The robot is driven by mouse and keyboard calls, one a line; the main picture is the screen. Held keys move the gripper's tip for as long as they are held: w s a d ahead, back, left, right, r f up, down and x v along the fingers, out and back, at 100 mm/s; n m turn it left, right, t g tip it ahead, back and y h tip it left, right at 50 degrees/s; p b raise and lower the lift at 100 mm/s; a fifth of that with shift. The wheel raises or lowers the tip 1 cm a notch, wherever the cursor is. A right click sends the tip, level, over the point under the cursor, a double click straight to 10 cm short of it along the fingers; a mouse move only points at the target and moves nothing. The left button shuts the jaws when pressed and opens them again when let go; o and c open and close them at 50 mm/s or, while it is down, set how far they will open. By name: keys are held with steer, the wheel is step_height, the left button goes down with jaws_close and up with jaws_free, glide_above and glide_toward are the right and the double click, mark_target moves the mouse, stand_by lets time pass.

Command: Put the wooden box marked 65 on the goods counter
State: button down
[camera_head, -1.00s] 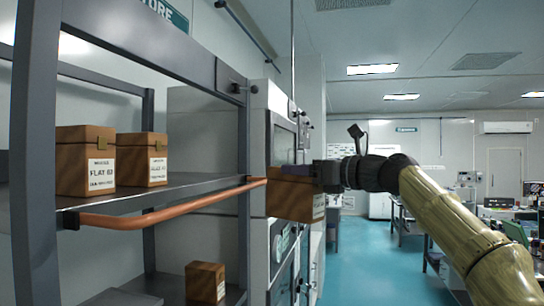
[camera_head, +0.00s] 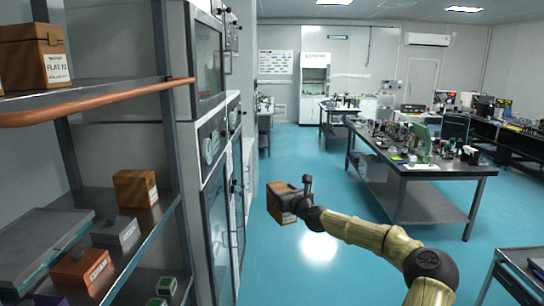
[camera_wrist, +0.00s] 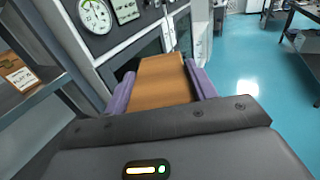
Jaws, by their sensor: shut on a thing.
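My gripper (camera_head: 299,198) is shut on a brown wooden box (camera_head: 281,203) and holds it in the air over the blue floor, in front of the tall cabinets. In the wrist view the box (camera_wrist: 160,82) sits between the two purple fingers of my gripper (camera_wrist: 160,88). The number on the held box cannot be read in either view. I cannot tell which surface in view is the goods counter.
A metal shelf rack (camera_head: 110,91) at the left holds a wooden box labelled FLAT (camera_head: 32,55) and several boxes lower down. Grey cabinets (camera_head: 208,150) stand beside it. An optical table (camera_head: 440,170) with equipment stands at the right. The blue floor (camera_head: 300,150) between is clear.

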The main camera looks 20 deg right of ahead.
steer(key=s+a+f+m+h, duration=0.1)
steer(key=s+f, duration=0.2)
steer(key=f, duration=1)
steer(key=s+a+f+h, duration=0.1)
steer(key=s+f, duration=0.2)
steer(key=f, duration=0.9)
steer(key=s+a+f, duration=0.5)
steer(key=s+a, duration=0.1)
steer(key=s, duration=0.3)
steer(key=s+a+f, duration=0.6)
steer(key=s, duration=0.3)
steer(key=shift+a+f+y+b, duration=0.3)
steer(key=shift+a+y+b, duration=0.05)
steer(key=shift+y+b, duration=0.05)
